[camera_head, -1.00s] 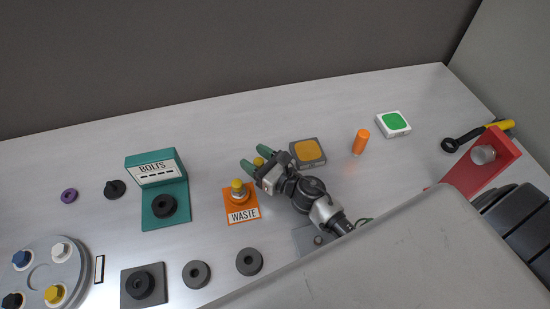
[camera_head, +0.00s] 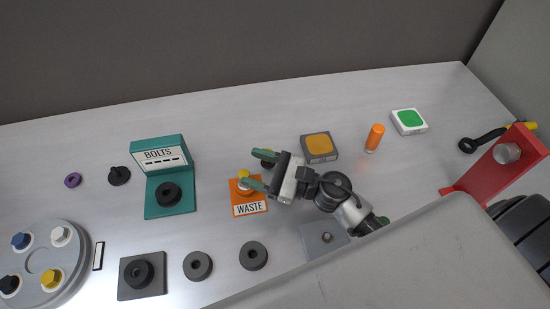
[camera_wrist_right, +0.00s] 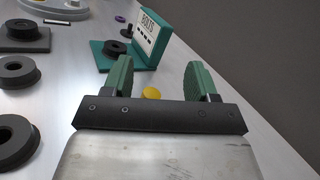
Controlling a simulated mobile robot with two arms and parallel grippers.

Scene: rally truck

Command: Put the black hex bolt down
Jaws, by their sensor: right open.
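A black hex bolt (camera_head: 10,284) stands in the round grey tray (camera_head: 75,262) at the left edge of the head view. My right gripper (camera_head: 257,169) is open, its green fingers pointing left above the orange waste mat (camera_head: 250,208). A yellow-headed bolt (camera_head: 244,174) stands on that mat, close to the fingertips. Its yellow top shows between the open fingers in the right wrist view (camera_wrist_right: 151,93). I see no black bolt between the fingers. Another small dark piece with a yellowish top, partly hidden, is by the far finger. My left gripper is not in view.
The green bolts stand (camera_head: 170,195) holds a black ring. A black peg-like piece (camera_head: 119,175) and a purple ring (camera_head: 73,180) lie further left. Black rings (camera_head: 197,266) lie in front. A yellow-topped grey box (camera_head: 319,147) and orange cylinder (camera_head: 375,137) stand right of the gripper.

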